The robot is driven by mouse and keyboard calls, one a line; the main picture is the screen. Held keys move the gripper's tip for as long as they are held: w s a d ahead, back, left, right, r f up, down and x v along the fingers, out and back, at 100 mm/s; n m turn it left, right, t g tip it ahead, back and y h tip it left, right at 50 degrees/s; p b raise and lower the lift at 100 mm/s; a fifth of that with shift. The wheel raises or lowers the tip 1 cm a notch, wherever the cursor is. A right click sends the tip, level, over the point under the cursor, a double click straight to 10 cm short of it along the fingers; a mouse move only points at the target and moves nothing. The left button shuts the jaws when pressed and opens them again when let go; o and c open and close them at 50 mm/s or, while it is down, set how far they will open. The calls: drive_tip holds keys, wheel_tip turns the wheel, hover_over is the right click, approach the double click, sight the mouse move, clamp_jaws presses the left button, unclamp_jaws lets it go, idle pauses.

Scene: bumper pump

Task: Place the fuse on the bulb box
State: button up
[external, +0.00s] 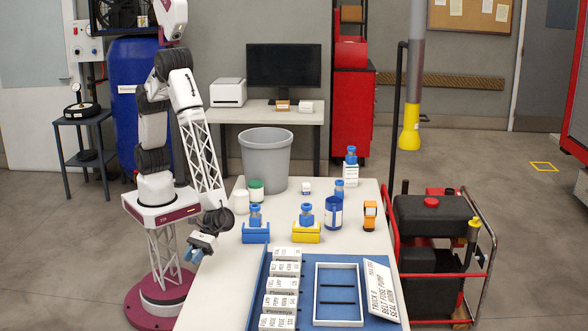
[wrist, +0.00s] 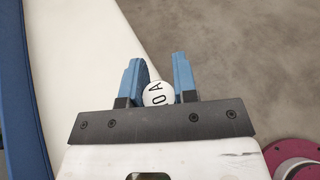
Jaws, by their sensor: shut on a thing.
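My gripper (external: 190,254) is off the left edge of the white table, with blue fingers. In the wrist view my gripper (wrist: 158,82) is shut on a white, round-faced piece with dark lettering like "0A", which I take to be the fuse (wrist: 157,94). The external view does not show it clearly. Several white labelled boxes (external: 282,285) stand in a column on the blue tray (external: 255,290). Their print is too small to tell which is the bulb box.
An empty white frame (external: 338,265) and a tilted sign (external: 382,290) are on the tray. Behind are bottles in blue (external: 256,236) and yellow (external: 306,236) holders, a blue bottle (external: 333,214), an orange item (external: 370,214) and jars (external: 241,205). A grey bin (external: 265,160) stands beyond.

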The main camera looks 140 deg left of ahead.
drive_tip(key=shift+r, duration=0.15)
wheel_tip(320, 180, up, 28)
drive_tip(key=s+a+f+m+g+y, duration=0.35)
drive_tip(key=a+m+g, duration=0.25)
drive_tip(key=a, duration=0.8)
drive_tip(key=s+a+f+m+g+y, duration=0.25)
drive_tip(key=s+a+m+g, duration=0.3)
drive_tip(key=a, duration=0.75)
drive_tip(key=s+a+f+m+g+y, duration=0.3)
drive_tip(key=a+m+g, duration=0.35)
drive_tip(key=a, duration=0.75)
drive_tip(key=s+a+r+m+t+y, duration=0.25)
drive_tip(key=s+a+m+y, duration=0.25)
drive_tip(key=a, duration=0.8)
drive_tip(key=s+a+r+m+t+y, duration=0.25)
drive_tip(key=s+a+m+y, duration=0.3)
drive_tip(key=a, duration=0.65)
drive_tip(key=s+a+r+m+t+y, duration=0.1)
drive_tip(key=s+a+r+m+y, duration=0.4)
drive_tip(key=a, duration=0.8)
wheel_tip(320, 180, down, 19)
drive_tip(key=shift+w+m+t, duration=0.25)
drive_tip(key=shift+m+t, duration=0.05)
drive_tip(key=shift+m, duration=0.05)
drive_tip(key=shift+a, duration=0.1)
